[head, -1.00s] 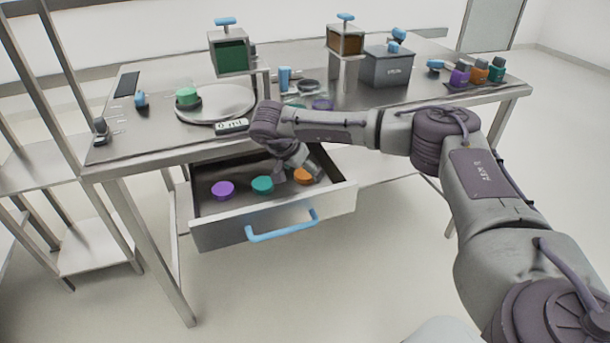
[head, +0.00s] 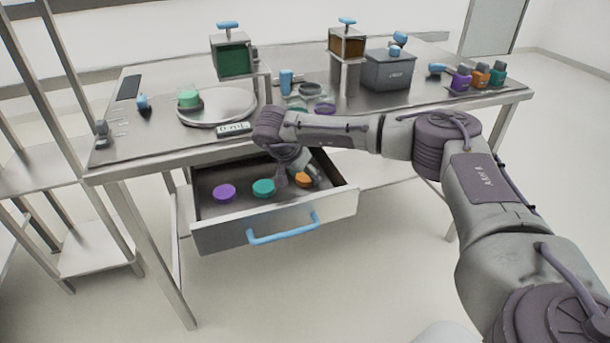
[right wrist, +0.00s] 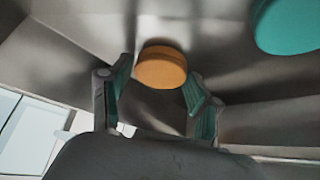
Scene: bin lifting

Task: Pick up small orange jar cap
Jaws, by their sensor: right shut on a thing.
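The small orange jar cap (head: 303,181) is in the open drawer (head: 275,227), at its right end. My right gripper (head: 298,177) reaches down into the drawer at this cap and partly hides it. In the right wrist view the orange cap (right wrist: 161,68) sits between the two green-padded fingertips of my right gripper (right wrist: 158,84), which is shut on it. I cannot tell whether the cap touches the drawer floor. My left gripper is not in view.
A teal cap (head: 263,188) and a purple cap (head: 224,193) lie in the drawer to the left. The tabletop (head: 185,147) overhangs the drawer's back. A round plate (head: 218,107), dispensers and a grey box (head: 389,72) stand on the table.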

